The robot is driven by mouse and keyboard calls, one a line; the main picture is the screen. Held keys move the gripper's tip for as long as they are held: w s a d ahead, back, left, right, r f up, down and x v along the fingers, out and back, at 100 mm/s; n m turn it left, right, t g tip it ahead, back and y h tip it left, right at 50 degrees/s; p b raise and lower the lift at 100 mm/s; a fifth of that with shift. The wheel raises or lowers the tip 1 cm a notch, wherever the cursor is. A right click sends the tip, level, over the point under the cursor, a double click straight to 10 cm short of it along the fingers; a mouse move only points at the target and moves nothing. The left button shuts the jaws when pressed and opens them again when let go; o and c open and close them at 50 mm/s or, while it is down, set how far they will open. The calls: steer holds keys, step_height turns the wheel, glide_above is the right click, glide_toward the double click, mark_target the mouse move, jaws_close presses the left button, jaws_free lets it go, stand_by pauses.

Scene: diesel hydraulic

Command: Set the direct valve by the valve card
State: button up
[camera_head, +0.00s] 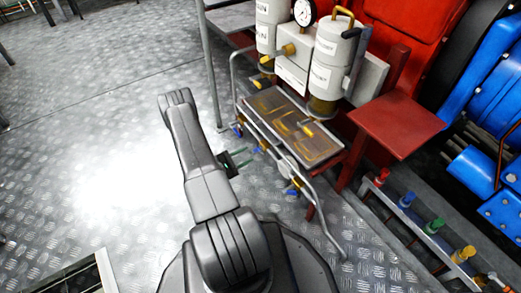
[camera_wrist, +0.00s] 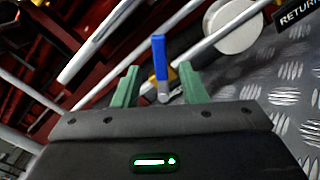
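My gripper (camera_wrist: 158,68) is open, with its two green fingers apart. A small valve lever (camera_wrist: 158,58) with a blue handle stands upright between the fingers, with yellow behind it. I see gaps on both sides of the handle; contact is not clear. In the head view, my gripper (camera_head: 246,157) is left of the drip tray stand, beside its lower pipes. Several small valve handles sit there: a blue one (camera_head: 238,130), a yellow one (camera_head: 263,146) and a blue one (camera_head: 293,189). I cannot tell which is the direct valve. No readable valve card shows.
A brown-stained tray (camera_head: 329,151) stands below two white canisters (camera_head: 338,52) and a gauge (camera_head: 304,12). A bent grey rail (camera_head: 319,228) runs around the stand. A RETURN label (camera_wrist: 298,12) and a white disc (camera_wrist: 231,27) are close by. The metal floor at left is open.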

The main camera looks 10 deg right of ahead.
mark_target(256, 150)
steer(key=b+x, duration=0.2)
steer(key=x, duration=0.6)
jaws_close()
